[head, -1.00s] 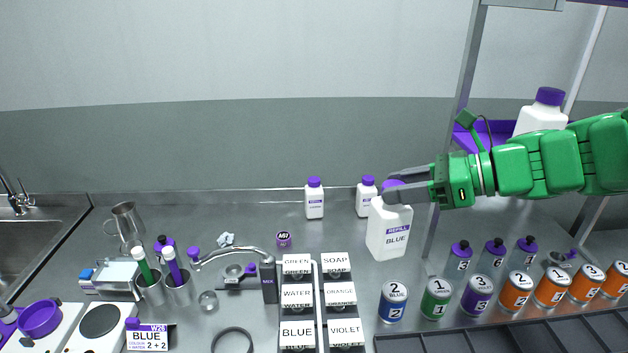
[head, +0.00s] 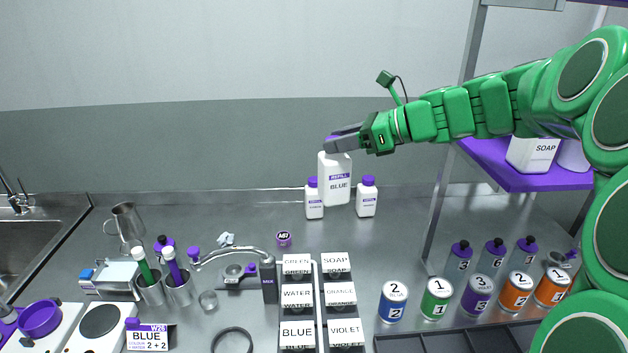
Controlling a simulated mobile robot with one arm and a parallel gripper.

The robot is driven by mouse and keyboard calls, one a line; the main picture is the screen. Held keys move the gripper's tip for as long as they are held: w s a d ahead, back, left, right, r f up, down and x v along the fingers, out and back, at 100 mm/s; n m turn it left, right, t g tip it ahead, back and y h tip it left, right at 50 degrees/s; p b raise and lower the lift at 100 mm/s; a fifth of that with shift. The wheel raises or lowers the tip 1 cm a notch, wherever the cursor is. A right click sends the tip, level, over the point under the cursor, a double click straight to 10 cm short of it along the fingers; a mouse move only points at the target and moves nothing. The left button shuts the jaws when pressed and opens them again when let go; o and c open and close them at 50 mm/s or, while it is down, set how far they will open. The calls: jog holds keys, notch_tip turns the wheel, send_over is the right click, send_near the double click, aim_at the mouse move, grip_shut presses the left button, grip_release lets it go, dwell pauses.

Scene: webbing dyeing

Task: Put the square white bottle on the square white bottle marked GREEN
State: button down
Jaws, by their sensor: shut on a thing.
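My gripper (head: 342,141) is shut on the neck of a square white bottle (head: 336,182) with a purple cap, labelled REFILL BLUE. The bottle hangs upright near the back of the counter. In the picture it lies between two smaller square white bottles with purple caps, a left one (head: 314,203) and a right one (head: 366,201). Both small bottles stand on the counter by the back wall. Their labels are too small to read, so I cannot tell which is marked GREEN. I cannot tell whether the held bottle touches either.
A purple shelf (head: 517,176) at right holds a white SOAP bottle (head: 532,153). Numbered cans (head: 436,299) line the front right. The counter right of the small purple-topped MIX pot (head: 284,239) is clear.

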jog(key=w+a+m+t+h, duration=0.2)
jog(key=w+m, duration=0.1)
jog(key=w, duration=1.4)
jog(key=w+f, duration=1.2)
jog(key=w, duration=0.1)
jog(key=shift+a+f+t, duration=0.3)
jog(key=shift+a, duration=0.1)
jog(key=shift+w+f, duration=0.1)
jog(key=c, duration=0.6)
grip_release()
